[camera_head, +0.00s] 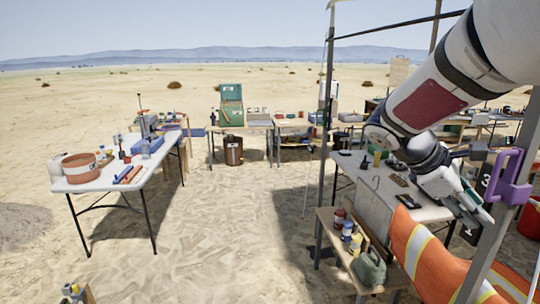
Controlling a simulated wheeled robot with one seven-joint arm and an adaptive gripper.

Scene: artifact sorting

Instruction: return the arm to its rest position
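My arm (435,95), white and grey with a dark red panel, reaches down from the upper right of the head view. My gripper (478,208) is small and partly in shadow at its lower end, over the right part of the nearer right table (345,172). Its fingers are too small and overlapped to tell whether they are open or shut. I cannot tell whether it touches the table or holds anything.
A pole (326,110) stands left of my arm; a slanted pole with a purple clamp-like part (510,180) is close on the right. An orange vest (425,265) hangs below. A low bench (345,255) holds containers. Sand between it and the left table (125,178) is clear.

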